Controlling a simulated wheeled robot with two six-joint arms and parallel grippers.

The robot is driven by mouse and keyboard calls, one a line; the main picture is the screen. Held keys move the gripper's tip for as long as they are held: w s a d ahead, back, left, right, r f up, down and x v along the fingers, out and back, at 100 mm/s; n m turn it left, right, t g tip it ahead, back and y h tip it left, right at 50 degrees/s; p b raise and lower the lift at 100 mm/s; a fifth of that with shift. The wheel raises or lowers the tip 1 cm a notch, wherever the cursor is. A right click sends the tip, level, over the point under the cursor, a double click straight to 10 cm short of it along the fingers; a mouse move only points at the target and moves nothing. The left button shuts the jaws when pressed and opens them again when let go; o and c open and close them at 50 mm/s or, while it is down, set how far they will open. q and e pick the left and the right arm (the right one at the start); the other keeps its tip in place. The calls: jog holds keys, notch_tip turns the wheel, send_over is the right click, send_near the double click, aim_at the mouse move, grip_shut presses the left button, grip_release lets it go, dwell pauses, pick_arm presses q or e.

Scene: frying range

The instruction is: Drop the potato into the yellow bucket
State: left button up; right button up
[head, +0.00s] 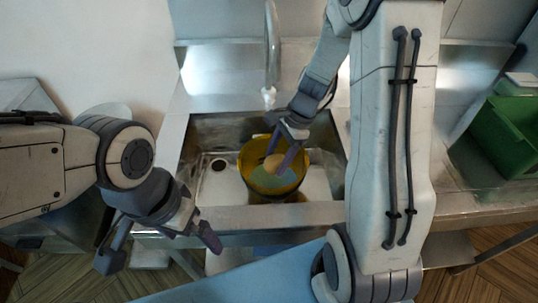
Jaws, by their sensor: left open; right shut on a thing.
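The yellow bucket (247,158) stands in the sink basin, with something pale green-blue visible inside it. The round tan potato (273,162) is between the fingers of my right gripper (276,158), over the bucket's opening. The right fingers are shut on it and partly cover it. I cannot tell how far the potato is above the bucket's bottom. My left gripper (158,248) is open and empty, in front of the sink at the lower left, apart from the bucket.
The metal sink (210,188) surrounds the bucket, and a faucet (271,60) hangs behind it. A green crate (508,130) stands on the counter at the right. My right arm hides part of the counter.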

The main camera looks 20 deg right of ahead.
jog(key=f, duration=0.1)
jog(key=f+b, duration=0.1)
jog(key=shift+w+d+f, duration=0.1)
jog(key=shift+w+f, duration=0.3)
pick_arm(q)
jog(key=f+b, duration=0.1)
jog(key=f, duration=0.1)
jog(key=w+f+b, duration=0.1)
jog(key=f, duration=0.1)
jog(key=shift+d, duration=0.1)
pick_arm(e)
notch_tip(320, 180, down, 10)
jog(key=shift+r, duration=0.1)
jog(key=shift+f+b, duration=0.55)
jog(key=shift+b, duration=0.05)
jog(key=o, duration=1.3)
pick_arm(q)
jog(key=shift+s+f, duration=0.1)
jog(key=shift+f, duration=0.25)
jog(key=shift+r, duration=0.1)
pick_arm(e)
jog(key=shift+r, duration=0.2)
jog(key=shift+r+p, duration=0.3)
jog(key=shift+p, duration=0.2)
pick_arm(q)
notch_tip(320, 180, up, 3)
jog(key=shift+f+p, duration=0.2)
jog(key=shift+p, duration=0.8)
pick_arm(e)
jog(key=v, duration=1.2)
